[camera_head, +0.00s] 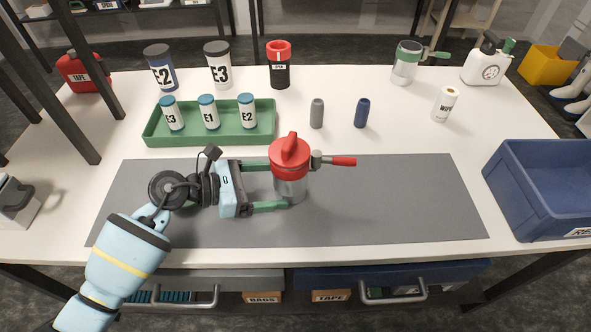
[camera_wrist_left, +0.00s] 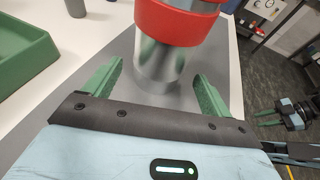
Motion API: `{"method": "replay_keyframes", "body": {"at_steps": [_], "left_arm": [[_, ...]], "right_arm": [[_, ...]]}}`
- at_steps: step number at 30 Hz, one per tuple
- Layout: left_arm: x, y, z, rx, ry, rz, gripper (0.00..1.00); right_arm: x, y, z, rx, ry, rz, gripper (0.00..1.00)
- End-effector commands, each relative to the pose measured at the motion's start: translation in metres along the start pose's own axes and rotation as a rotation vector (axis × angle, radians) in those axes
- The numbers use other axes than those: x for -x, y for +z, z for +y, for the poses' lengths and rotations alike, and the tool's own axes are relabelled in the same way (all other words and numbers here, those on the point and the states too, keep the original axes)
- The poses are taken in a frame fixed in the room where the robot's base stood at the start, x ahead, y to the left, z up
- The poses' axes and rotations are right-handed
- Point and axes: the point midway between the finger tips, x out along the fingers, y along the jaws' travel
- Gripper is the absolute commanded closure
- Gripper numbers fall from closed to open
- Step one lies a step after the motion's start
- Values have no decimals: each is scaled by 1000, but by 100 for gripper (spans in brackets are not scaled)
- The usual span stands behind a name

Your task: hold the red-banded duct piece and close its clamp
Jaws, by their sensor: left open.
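The red-banded duct piece (camera_head: 291,188) stands upright on the grey mat, with a silver-grey lower body and a red top with a raised red grip. Its clamp, with a red-ended lever (camera_head: 341,161), sticks out to the right at the top. My left gripper (camera_head: 278,186) is open, its green fingers reaching toward the piece from the left. In the left wrist view the duct piece (camera_wrist_left: 160,68) stands between and just beyond the fingertips (camera_wrist_left: 158,82); contact is not visible. What seems to be my right gripper (camera_wrist_left: 270,117) shows small at the right edge there.
The grey mat (camera_head: 420,205) is clear right of the piece. A green tray (camera_head: 210,137) with small labelled jars stands behind. Grey (camera_head: 317,114) and blue (camera_head: 361,113) cylinders stand nearby. A blue bin (camera_head: 540,215) is at the right; containers line the back.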

Motion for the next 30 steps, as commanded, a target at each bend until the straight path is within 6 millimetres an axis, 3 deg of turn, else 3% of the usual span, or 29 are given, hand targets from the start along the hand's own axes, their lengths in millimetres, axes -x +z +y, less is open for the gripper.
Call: {"method": "replay_keyframes", "body": {"at_steps": [9, 23, 30], "left_arm": [[-33, -1, 0, 2, 0, 0, 16], [-41, 1, 0, 0, 0, -1, 16], [-41, 0, 0, 0, 1, -1, 45]], "right_arm": [[-8, 1, 1, 0, 0, 4, 71], [-7, 1, 1, 2, -1, 4, 71], [-7, 3, 2, 3, -1, 0, 71]]}}
